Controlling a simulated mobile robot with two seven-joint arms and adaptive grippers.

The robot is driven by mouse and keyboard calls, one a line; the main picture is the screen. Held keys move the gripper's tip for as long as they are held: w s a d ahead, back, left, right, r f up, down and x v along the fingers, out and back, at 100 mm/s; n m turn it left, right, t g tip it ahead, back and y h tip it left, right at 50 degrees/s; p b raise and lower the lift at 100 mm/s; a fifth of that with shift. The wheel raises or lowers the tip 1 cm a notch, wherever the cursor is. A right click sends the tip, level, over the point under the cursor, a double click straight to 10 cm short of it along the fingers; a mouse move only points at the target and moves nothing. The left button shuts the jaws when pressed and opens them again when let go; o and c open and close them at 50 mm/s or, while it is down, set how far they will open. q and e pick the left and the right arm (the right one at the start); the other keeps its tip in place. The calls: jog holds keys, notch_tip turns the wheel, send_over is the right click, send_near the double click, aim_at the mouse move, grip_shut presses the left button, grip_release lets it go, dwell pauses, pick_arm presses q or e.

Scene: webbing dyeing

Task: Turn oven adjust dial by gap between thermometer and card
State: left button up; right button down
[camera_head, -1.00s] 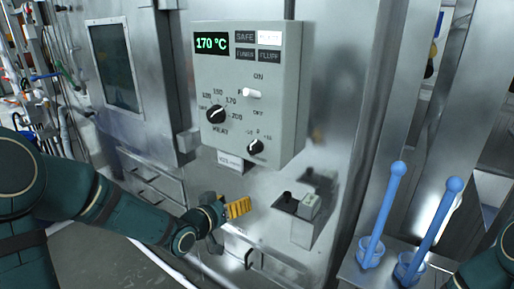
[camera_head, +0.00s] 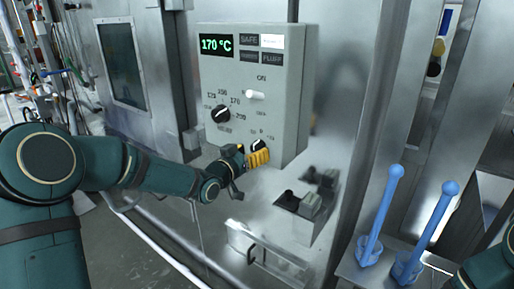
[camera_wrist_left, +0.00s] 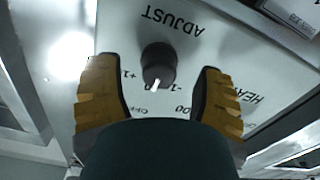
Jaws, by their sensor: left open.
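The grey oven control panel (camera_head: 285,95) shows 170 °C in green on its display (camera_head: 216,45). The small black adjust dial (camera_head: 257,145) is at the panel's lower right, partly hidden by my left gripper (camera_head: 257,158). In the left wrist view the adjust dial (camera_wrist_left: 158,66) has a white pointer and stands between the open yellow fingers of my left gripper (camera_wrist_left: 160,95), with space on both sides. The larger heat dial (camera_head: 221,114) is to its upper left. No thermometer can be made out. A small white label (camera_wrist_left: 297,14) shows at the wrist view's top right. My right gripper is out of view.
A white switch (camera_head: 256,94) sits above the adjust dial. A small metal box (camera_head: 305,205) juts out below the panel. Two blue-handled tools (camera_head: 380,215) stand on a ledge at the right. A drawer-like handle (camera_head: 262,257) is lower down.

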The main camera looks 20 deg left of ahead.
pick_arm(q)
jog(key=shift+x, duration=1.3)
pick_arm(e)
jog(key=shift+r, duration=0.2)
pick_arm(q)
jog(key=shift+c, duration=0.2)
grip_shut()
jog(key=shift+b, duration=0.3)
jog(key=m+b, duration=0.5)
jog(key=b, duration=0.4)
jog(key=shift+f, duration=0.2)
jog(key=shift+a+r+m+b, duration=0.1)
jog(key=shift+r+m+b, duration=0.1)
jog(key=shift+m+b, duration=1.25)
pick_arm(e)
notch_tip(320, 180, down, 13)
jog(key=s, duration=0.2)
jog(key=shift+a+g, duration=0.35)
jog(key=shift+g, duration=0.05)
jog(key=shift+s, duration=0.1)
